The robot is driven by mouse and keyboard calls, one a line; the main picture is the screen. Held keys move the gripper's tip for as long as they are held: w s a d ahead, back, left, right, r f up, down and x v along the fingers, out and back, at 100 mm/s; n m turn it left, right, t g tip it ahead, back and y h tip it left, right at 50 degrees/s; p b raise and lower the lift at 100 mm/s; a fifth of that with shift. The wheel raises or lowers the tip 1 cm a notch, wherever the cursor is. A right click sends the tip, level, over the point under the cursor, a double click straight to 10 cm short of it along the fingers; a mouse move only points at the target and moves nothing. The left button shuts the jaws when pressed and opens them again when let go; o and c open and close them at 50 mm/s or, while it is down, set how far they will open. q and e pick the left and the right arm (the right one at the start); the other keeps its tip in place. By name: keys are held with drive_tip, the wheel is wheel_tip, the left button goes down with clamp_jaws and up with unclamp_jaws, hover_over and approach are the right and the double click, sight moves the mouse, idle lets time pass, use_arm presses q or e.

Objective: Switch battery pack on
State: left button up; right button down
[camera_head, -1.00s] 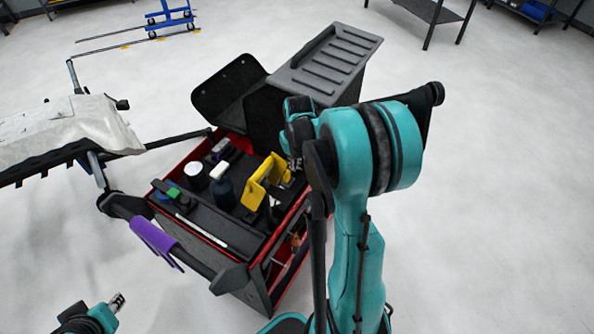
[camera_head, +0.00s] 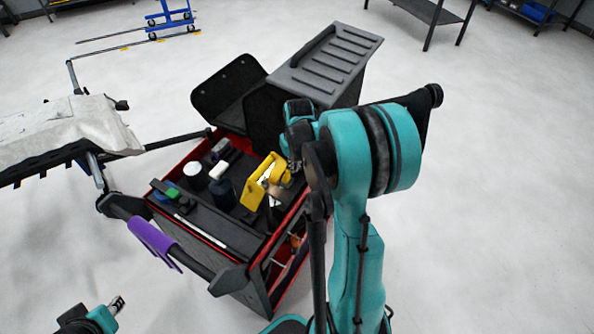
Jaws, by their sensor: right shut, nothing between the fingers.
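The red and black tool cart (camera_head: 218,292) stands in the middle of the view with small items on its top. I cannot clearly tell which item is the battery pack. A small dark item with a green part (camera_head: 173,193) lies near the cart's left corner. A yellow item (camera_head: 254,192) stands at the right of the top. My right gripper (camera_head: 295,166) is shut and empty beside the yellow item, partly hidden by my own arm; I cannot tell whether they touch. My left gripper (camera_head: 117,304) is low at the left, away from the cart; its finger opening is too small to judge.
A white cup-like item (camera_head: 195,176) and a dark cylinder (camera_head: 223,192) stand on the cart. A purple holder (camera_head: 153,240) hangs at its front left. A black ribbed bin (camera_head: 335,62) rises behind. A wrapped panel (camera_head: 62,128) is at the left. Floor at right is clear.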

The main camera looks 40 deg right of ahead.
wheel_tip(320, 180, up, 7)
drive_tip(key=p, duration=0.5)
idle(0.7)
